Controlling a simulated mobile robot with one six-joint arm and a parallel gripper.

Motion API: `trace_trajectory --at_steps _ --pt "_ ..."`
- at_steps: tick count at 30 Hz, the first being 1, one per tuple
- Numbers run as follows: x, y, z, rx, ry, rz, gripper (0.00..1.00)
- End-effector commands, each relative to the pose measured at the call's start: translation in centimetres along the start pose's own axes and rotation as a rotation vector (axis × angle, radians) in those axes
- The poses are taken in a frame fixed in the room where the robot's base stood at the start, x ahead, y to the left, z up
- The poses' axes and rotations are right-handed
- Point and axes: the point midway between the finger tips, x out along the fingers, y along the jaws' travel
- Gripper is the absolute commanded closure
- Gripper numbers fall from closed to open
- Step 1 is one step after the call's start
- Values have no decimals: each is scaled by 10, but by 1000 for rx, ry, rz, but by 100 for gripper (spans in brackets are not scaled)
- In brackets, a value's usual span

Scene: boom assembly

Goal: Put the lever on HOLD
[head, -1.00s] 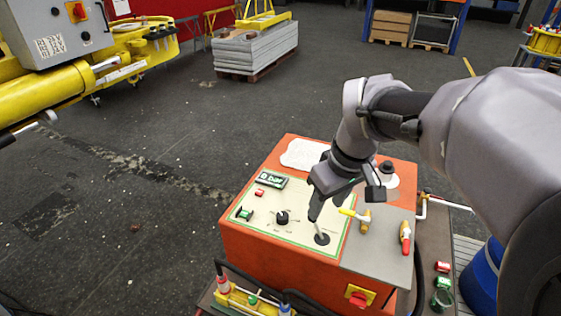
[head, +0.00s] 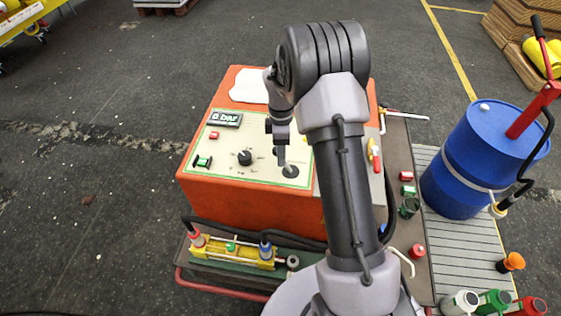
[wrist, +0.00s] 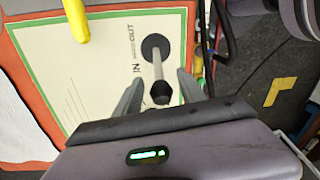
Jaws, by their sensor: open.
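The lever rises from a round black base (head: 290,171) on the cream panel (head: 235,174) of the orange box. In the wrist view its pale shaft ends in a black knob (wrist: 161,94). Printed words IN and OUT show beside its base; smaller print between them is too small to read. My gripper (wrist: 160,88) is open, with one finger on each side of the knob and a gap visible on both sides. In the head view my gripper (head: 281,158) points down at the lever and partly hides it.
The panel also holds a black dial (head: 245,158), a display (head: 225,119) and a green switch (head: 202,161). A yellow handle (wrist: 77,20) lies near in the wrist view. A red-yellow valve (head: 374,155) stands right of my arm; a blue drum (head: 460,165) stands farther right.

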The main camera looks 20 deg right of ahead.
Motion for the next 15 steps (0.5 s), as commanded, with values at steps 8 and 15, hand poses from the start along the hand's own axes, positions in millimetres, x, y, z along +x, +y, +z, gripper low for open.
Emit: trace_trajectory --at_steps 8,15 --pt "25 0 0 1 1 1 53" --pt "24 0 0 1 1 1 63"
